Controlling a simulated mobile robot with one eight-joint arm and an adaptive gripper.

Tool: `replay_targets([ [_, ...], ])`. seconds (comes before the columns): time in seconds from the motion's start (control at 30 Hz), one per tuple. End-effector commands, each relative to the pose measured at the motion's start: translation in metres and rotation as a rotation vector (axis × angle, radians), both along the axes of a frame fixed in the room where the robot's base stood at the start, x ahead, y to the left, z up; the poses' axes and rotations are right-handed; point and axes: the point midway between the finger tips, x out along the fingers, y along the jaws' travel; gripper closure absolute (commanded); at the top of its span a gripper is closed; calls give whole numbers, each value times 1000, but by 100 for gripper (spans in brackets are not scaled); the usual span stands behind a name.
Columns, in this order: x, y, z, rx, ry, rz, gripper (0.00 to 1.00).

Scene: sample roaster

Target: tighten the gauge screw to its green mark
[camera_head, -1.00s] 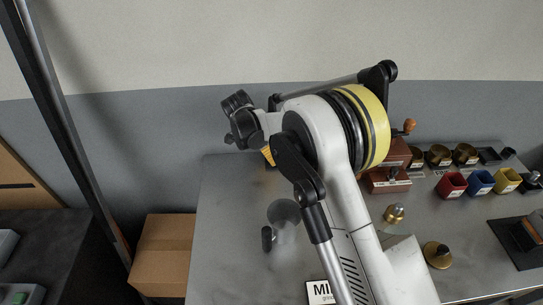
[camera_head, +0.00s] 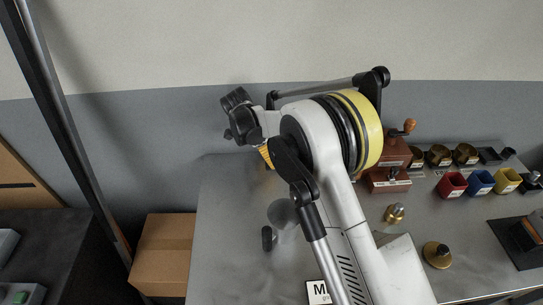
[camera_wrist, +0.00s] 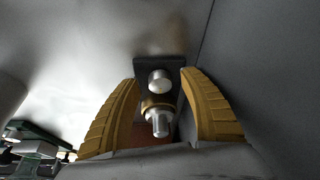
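My gripper (camera_wrist: 160,78) is open in the wrist view, its two yellow-gold fingers apart. Between them is a dark block or plate (camera_wrist: 173,66) with a round silver knob (camera_wrist: 160,80) and, nearer the palm, a silver pin with a brass collar (camera_wrist: 159,117). Gaps show between the fingers and these parts. Which of them is the gauge screw I cannot tell. No green mark can be made out on them. In the head view my arm hides most of the gripper's surroundings, and a small yellow finger part (camera_head: 266,156) shows at its left.
The grey bench (camera_head: 225,235) carries a wooden-sided grinder (camera_head: 394,157) with a crank. Red (camera_head: 452,185), blue (camera_head: 480,182) and yellow (camera_head: 506,181) bins stand at right. Brass weights (camera_head: 437,256) stand at front right. A cardboard box (camera_head: 163,255) is left of the bench.

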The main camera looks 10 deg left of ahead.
Motion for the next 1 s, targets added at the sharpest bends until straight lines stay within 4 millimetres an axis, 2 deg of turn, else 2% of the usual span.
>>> replay_targets([
  [0.27,0,0,1,0,-1,0,50],
  [0.37,-1,3,9,-1,-1,1,50],
  [0.8,-16,34,91,0,-1,0,50],
  [1.0,-20,41,109,0,0,1,50],
])
